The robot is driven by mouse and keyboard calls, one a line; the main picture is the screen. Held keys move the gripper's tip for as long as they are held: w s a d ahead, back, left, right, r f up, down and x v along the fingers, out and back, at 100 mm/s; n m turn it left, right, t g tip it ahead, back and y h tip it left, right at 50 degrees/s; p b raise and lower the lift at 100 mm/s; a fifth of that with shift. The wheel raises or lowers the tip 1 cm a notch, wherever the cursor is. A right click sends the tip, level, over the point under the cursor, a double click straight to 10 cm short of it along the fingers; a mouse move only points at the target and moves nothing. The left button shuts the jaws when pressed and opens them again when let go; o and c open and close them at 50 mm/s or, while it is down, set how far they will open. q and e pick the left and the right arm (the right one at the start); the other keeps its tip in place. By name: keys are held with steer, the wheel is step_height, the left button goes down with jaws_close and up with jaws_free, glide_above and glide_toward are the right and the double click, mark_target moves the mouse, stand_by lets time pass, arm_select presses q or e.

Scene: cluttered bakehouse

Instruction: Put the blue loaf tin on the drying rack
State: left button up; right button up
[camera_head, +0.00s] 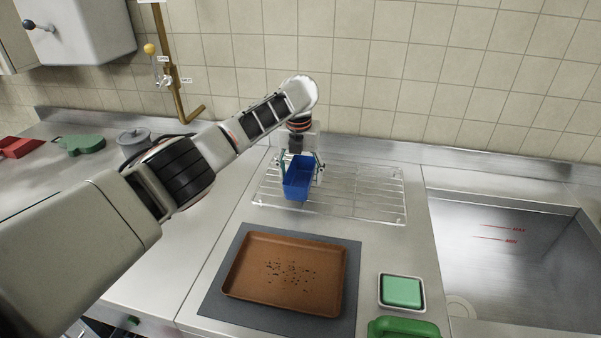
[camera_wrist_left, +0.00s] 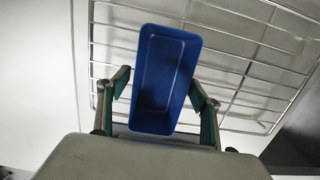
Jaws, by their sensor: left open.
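The blue loaf tin (camera_head: 297,184) is at the left part of the wire drying rack (camera_head: 375,200) and appears to rest on its bars. In the left wrist view the tin (camera_wrist_left: 165,75) is seen from above, empty, with the rack's bars (camera_wrist_left: 255,65) behind it. My left gripper (camera_head: 301,165) reaches in from behind the tin. Its fingers are open, one on each side of the tin, and it also shows in the left wrist view (camera_wrist_left: 163,92). Small gaps seem to show beside the fingers; contact is hard to tell. My right gripper is not in view.
A brown baking tray (camera_head: 290,305) lies on a dark mat (camera_head: 216,290) in front of the rack. A green block in a dish (camera_head: 402,291) and a green item (camera_head: 403,328) are front right. The sink (camera_head: 510,260) is right. A grey pot (camera_head: 133,139) stands left, behind my arm.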

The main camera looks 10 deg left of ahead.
arm_select(q)
step_height(320, 180, up, 12)
steer(key=s, duration=0.1)
steer(key=shift+s+r, duration=0.15)
steer(key=shift+s, duration=0.1)
stand_by(0.5)
